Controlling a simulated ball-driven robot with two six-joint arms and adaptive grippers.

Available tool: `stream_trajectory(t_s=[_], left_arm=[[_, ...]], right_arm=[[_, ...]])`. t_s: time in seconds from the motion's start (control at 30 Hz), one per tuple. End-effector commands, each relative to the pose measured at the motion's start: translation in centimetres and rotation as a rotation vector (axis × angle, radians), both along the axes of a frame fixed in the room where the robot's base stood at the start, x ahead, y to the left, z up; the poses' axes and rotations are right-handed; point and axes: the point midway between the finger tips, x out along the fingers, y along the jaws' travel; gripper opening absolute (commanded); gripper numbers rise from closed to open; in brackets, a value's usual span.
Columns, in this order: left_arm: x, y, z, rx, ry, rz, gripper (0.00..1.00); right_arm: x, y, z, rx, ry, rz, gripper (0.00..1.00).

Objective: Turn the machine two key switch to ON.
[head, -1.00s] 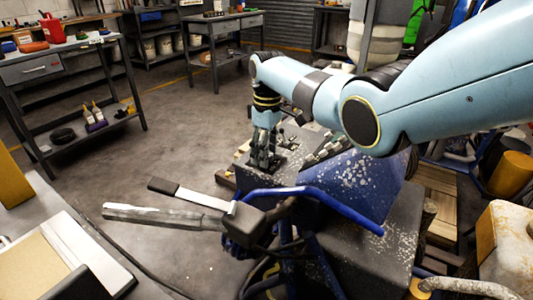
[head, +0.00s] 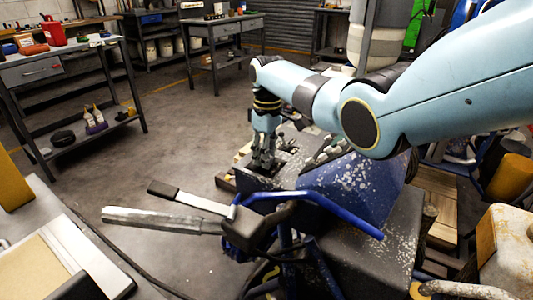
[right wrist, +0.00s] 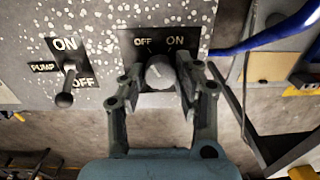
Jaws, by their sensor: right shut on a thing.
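The key switch (right wrist: 160,71) is a round grey knob on a black plate lettered OFF and ON, set in a white-speckled grey panel (right wrist: 105,20). My right gripper (right wrist: 162,76) is shut on it, with one finger on each side. The fingers cover part of the plate, and I cannot tell which word the switch points to. In the head view my right gripper (head: 264,158) reaches down onto the panel of the blue, paint-spattered machine (head: 350,185). My left gripper is not in view.
A pump toggle (right wrist: 68,85) with ON and OFF labels stands to the left of the key switch. A blue bar (head: 310,197) and a handle with a grey grip (head: 165,219) lie in front of the panel. Workbenches (head: 75,70) stand at the back left, beyond open floor.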

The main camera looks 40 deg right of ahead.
Motion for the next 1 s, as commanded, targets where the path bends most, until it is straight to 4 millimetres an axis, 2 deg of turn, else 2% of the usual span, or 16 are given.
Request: stream_trajectory(t_s=[0.27, 0.6, 1.0], left_arm=[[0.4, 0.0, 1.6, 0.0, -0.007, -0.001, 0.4], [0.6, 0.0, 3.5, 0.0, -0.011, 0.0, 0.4], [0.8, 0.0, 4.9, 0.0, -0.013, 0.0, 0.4]], right_arm=[[0.0, 0.1, 0.3, 0.001, 0.002, -0.158, 0.0], [0.0, 0.1, 0.3, 0.002, 0.001, -0.473, 0.0], [-0.1, 0.1, 0.1, 0.002, 0.001, -0.816, 0.0]])
